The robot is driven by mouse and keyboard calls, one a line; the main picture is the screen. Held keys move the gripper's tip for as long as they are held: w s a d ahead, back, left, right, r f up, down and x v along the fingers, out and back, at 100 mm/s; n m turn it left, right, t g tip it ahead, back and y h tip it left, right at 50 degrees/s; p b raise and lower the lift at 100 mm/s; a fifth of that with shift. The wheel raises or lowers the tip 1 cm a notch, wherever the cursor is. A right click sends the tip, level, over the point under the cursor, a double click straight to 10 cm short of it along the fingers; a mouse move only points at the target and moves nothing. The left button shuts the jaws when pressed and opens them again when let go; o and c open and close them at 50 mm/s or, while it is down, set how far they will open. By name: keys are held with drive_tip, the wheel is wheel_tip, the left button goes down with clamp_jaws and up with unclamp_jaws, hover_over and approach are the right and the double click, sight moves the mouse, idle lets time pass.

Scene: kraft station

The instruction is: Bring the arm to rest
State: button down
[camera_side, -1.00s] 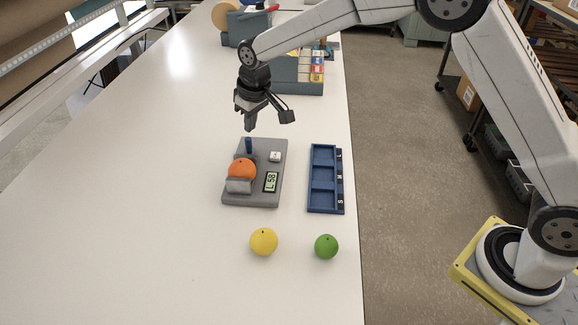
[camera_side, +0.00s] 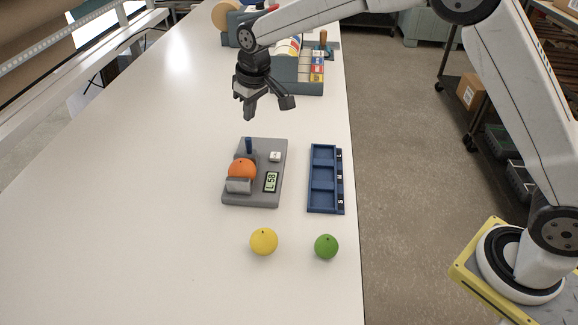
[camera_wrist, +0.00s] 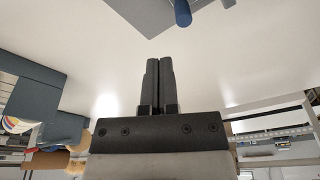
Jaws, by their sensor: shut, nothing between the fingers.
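My gripper (camera_side: 262,108) hangs in the air above the white table, behind the grey measuring station, and touches nothing. In the wrist view its two dark fingers (camera_wrist: 157,62) lie side by side, shut and empty. An orange ball-like fruit (camera_side: 242,168) sits in the cradle of the grey station (camera_side: 262,197), whose small display reads L 58. The station's edge and blue post (camera_wrist: 183,12) show at the top of the wrist view.
A blue tray (camera_side: 309,180) with three compartments marked L, M, S stands right of the station. A yellow fruit (camera_side: 263,241) and a green fruit (camera_side: 326,246) lie in front. A grey-blue rack (camera_side: 310,88) stands behind the gripper. The table's left side is clear.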

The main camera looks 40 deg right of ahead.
drive_tip(key=s+d+f+m, duration=0.1)
drive_tip(key=s+d, duration=0.3)
drive_tip(key=s, duration=0.5)
drive_tip(key=s+d+f+m, duration=0.1)
drive_tip(key=s+d, duration=0.3)
drive_tip(key=s, duration=0.5)
drive_tip(key=s+d+f+m, duration=0.1)
drive_tip(key=s+d+f, duration=0.2)
drive_tip(key=s, duration=0.6)
drive_tip(key=shift+s+d+f+h, duration=0.15)
drive_tip(key=shift+s+d+h, duration=0.15)
drive_tip(key=shift+d, duration=0.75)
drive_tip(key=shift+w, duration=0.1)
